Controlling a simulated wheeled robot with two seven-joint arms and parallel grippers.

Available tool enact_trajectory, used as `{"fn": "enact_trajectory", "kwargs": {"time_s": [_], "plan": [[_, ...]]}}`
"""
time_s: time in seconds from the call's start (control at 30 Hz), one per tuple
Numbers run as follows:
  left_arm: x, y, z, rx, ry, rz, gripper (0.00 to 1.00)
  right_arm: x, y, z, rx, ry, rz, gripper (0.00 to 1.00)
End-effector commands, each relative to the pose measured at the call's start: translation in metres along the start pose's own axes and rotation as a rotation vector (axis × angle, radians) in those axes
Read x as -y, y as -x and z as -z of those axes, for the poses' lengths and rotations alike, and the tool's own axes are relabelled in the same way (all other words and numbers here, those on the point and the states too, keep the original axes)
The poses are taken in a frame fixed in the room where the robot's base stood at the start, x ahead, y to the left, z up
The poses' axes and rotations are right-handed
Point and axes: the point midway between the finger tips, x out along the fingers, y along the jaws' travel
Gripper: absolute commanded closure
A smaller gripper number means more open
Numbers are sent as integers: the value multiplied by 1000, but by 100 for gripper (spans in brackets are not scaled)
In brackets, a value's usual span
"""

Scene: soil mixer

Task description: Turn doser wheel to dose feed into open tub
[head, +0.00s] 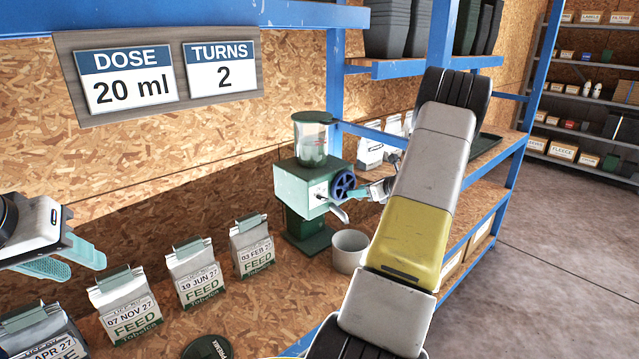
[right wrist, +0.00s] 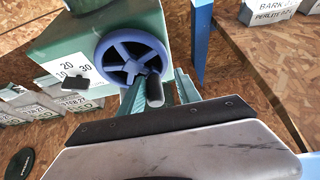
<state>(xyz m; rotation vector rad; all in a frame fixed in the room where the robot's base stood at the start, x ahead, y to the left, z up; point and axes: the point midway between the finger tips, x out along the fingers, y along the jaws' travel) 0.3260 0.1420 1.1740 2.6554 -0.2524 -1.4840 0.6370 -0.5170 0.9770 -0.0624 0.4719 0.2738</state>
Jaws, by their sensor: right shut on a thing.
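The green doser (head: 305,188) stands on the bench with a clear hopper (head: 311,140) on top and a blue wheel (head: 343,185) on its side. In the right wrist view the wheel (right wrist: 112,50) has a dark handle (right wrist: 156,92). My right gripper (head: 364,191) is at the wheel, its teal fingers shut on the handle; the right wrist view shows the gripper (right wrist: 158,84) close up. My left gripper (head: 82,262) is open and empty at the left, above the bags.
A sign (head: 125,81) reads "DOSE 20 ml", another (head: 222,67) "TURNS 2". Several feed bags (head: 193,272) stand in a row left of the doser. A dark round lid (head: 208,348) lies at the front. Blue shelf posts (head: 336,80) rise behind the doser.

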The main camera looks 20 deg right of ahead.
Motion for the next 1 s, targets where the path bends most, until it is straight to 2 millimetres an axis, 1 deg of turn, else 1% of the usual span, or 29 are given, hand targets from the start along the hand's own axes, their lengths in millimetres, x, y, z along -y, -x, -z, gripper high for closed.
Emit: {"fn": "enact_trajectory", "kwargs": {"time_s": [0.03, 0.07, 0.1, 0.17, 0.47, 0.57, 0.77, 1.0], "plan": [[0, 0, 0, 0, 0, 0, 64, -3, -7, -26, 44, 8, -7, 83], [0, 0, 0, 0, 0, 0, 64, -3, -7, -26, 44, 8, -6, 83], [0, 0, 0, 0, 0, 0, 64, -3, -7, -26, 44, 8, -6, 57], [0, 0, 0, 0, 0, 0, 64, -3, -7, -26, 44, 8, -6, 45], [0, 0, 0, 0, 0, 0, 64, -3, -7, -26, 44, 9, -6, 45], [0, 0, 0, 0, 0, 0, 64, -3, -4, -25, 44, 9, -6, 45], [0, 0, 0, 0, 0, 0, 64, -3, 12, -15, 42, 9, -6, 45], [0, 0, 0, 0, 0, 0, 64, -1, 35, 3, 32, 7, -3, 45]]}}
